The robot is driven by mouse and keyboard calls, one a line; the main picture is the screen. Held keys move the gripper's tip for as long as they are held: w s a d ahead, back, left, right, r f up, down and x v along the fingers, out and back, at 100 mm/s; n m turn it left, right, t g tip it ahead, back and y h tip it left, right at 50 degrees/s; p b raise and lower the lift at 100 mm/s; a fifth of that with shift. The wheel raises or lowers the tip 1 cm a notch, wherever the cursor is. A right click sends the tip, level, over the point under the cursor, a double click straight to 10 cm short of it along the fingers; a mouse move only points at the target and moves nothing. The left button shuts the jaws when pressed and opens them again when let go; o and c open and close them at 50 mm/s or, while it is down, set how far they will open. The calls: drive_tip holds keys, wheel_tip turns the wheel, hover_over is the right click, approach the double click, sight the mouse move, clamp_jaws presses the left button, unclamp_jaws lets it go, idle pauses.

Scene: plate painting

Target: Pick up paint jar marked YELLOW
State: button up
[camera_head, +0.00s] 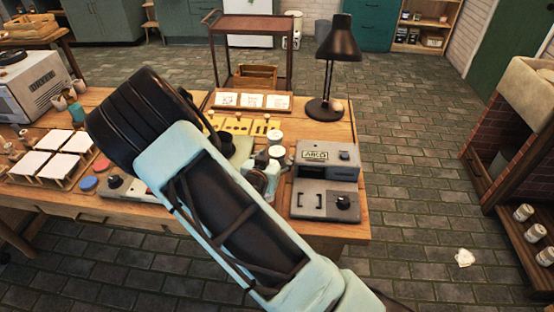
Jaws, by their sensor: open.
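Several small jars with pale lids (275,136) stand on the wooden table, left of the grey machine. Their labels cannot be read from here, so I cannot tell which one is marked YELLOW. My arm crosses the middle of the view and covers part of this area. A pale blue part at its far end, my gripper (262,181), shows partly past the arm, low among or beside the jars. Its fingertips are mostly hidden, and I see nothing held in it.
The grey machine (325,180) stands right of the jars, with a black desk lamp (338,45) behind it. White tiles (62,141) lie on a rack at the left. Red and blue discs (88,183) lie near the table's front. A brick kiln-like block (510,150) stands at right.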

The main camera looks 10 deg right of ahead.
drive_tip(key=shift+w, duration=0.1)
drive_tip(key=c, duration=1.3)
